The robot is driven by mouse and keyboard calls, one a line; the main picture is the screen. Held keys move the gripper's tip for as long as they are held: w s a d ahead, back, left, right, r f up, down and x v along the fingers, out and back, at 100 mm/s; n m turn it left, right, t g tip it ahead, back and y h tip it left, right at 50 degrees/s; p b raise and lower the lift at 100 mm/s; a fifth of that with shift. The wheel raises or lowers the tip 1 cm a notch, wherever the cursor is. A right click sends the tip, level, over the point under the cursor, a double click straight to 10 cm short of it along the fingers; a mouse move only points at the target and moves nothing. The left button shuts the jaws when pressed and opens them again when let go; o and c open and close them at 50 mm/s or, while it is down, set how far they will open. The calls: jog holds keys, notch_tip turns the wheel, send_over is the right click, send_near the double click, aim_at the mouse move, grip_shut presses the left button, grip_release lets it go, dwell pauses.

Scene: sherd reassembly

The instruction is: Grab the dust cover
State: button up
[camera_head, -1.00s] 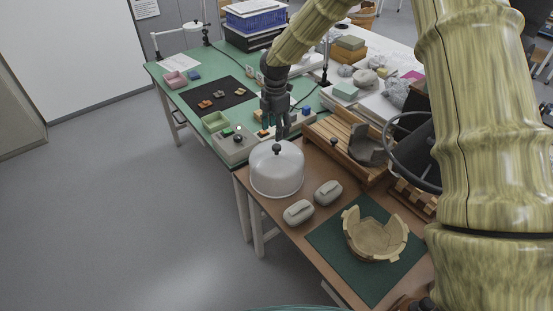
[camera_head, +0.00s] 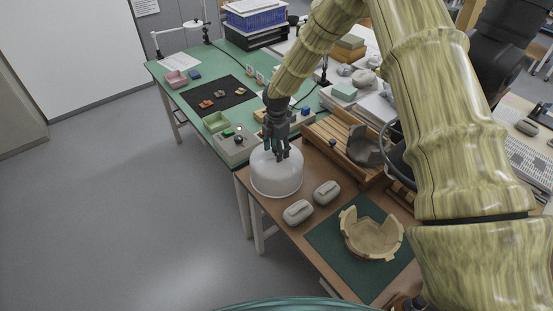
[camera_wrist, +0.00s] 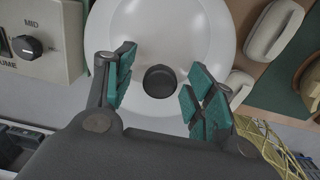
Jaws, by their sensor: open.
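The dust cover (camera_head: 277,178) is a pale translucent dome on the near-left part of the brown table. In the wrist view, the dust cover (camera_wrist: 205,30) fills the upper middle, and its black knob (camera_wrist: 160,81) lies between the spread fingers. My gripper (camera_head: 277,155) is over the top of the dome and hides the knob in the head view. In the wrist view, my gripper (camera_wrist: 157,88) is open, with teal pads on either side of the knob. A gap shows between the knob and the pads on both sides.
Two grey rounded blocks (camera_head: 298,212) (camera_head: 327,193) lie right of the dome. A partly built tan pot (camera_head: 371,238) stands on a dark green mat (camera_head: 330,245). A grey control box (camera_head: 233,148) stands behind the dome, and a wooden rack (camera_head: 345,150) is to the right.

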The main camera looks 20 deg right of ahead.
grip_shut()
dwell(0.4)
